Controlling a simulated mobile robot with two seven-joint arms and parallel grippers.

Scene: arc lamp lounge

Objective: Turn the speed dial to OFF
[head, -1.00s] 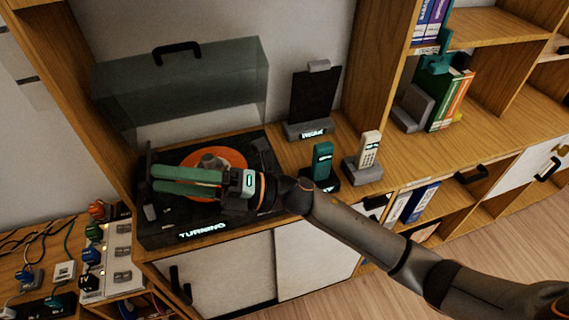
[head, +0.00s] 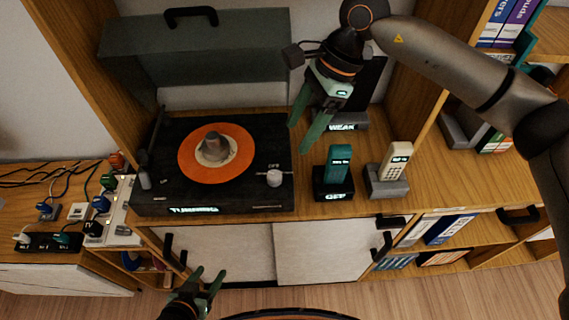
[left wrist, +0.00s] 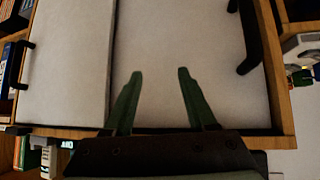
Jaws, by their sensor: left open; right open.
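The record player (head: 160,200) stands on the cabinet top with an orange record (head: 190,165) on it. Its front label seems to read TURNING. A pale round knob (head: 274,178), apparently the speed dial, sits at its right front, with small lettering just behind it. The knob's pointer is too small to read. My right gripper (head: 300,138) is open and empty, fingers down, above and to the right of the knob and apart from it. My left gripper (head: 208,276) is open and empty, low in front of the cabinet; its fingers also show in the left wrist view (left wrist: 160,75).
The clear lid (head: 200,55) is raised behind the record player. A green handset (head: 339,160) and a cream handset (head: 396,160) stand in docks at the right. White sliding doors (head: 330,255) with black handles are below. A power strip with plugs (head: 122,215) is at the left.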

